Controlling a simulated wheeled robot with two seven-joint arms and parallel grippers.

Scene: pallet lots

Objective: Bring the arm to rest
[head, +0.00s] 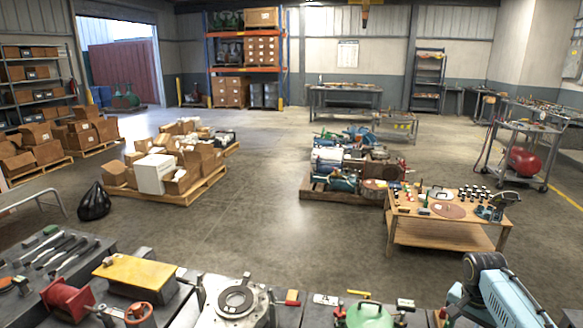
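Neither of my grippers shows in the head view, and I cannot make out either of my arms for certain. A light-blue and black object (500,292) rises at the bottom right and is cut by the picture's edge. I cannot tell whether it is a machine or an arm part.
The floor between the pallets (265,190) is clear.

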